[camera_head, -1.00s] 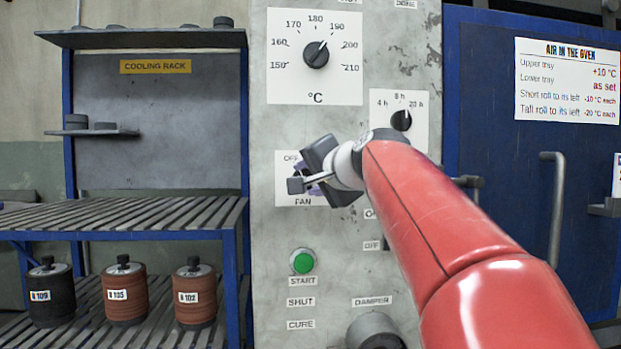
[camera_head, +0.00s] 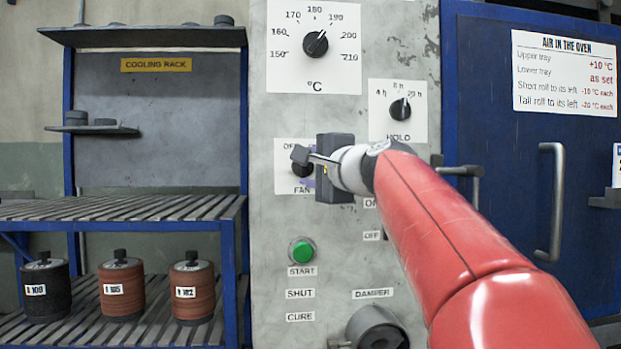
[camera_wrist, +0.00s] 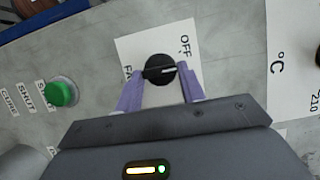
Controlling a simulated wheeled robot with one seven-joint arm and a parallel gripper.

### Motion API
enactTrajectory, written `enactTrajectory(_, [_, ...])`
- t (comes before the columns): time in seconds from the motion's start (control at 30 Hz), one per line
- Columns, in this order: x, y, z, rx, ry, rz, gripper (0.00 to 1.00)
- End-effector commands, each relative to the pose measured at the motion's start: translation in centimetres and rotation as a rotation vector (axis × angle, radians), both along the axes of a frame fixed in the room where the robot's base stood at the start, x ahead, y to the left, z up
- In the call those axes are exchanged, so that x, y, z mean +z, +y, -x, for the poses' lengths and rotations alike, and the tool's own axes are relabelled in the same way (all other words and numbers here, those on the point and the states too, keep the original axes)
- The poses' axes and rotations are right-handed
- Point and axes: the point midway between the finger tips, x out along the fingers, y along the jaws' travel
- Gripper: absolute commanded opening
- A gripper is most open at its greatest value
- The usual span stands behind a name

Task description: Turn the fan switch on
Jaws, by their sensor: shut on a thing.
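The fan switch (camera_wrist: 160,69) is a round black knob with a white pointer line, on a white plate marked OFF and FAN. In the wrist view its pointer lies nearly level, to the right and below the OFF lettering. My gripper (camera_wrist: 158,73) has its two purple fingers on either side of the knob, shut on it. In the head view my gripper (camera_head: 308,169) reaches the panel from the right, and the knob (camera_head: 301,171) shows only partly behind it. The ON end of the plate is hidden.
The green START button (camera_head: 302,250) is below the fan plate. The temperature dial (camera_head: 315,44) is above, the HOLD dial (camera_head: 400,109) up to the right, and the damper knob (camera_head: 376,329) low. A blue oven door (camera_head: 500,140) stands right, a cooling rack (camera_head: 155,210) left.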

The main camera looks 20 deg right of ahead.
Motion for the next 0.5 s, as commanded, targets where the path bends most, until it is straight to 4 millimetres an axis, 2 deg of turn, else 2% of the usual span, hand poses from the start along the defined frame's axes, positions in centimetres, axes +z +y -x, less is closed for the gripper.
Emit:
enactTrajectory(0.03, [-0.61, 0.01, 0.00, 0.001, -0.009, -0.043, 0.16])
enactTrajectory(0.5, [-0.83, 0.08, -0.05, 0.000, -0.092, -0.393, 0.16])
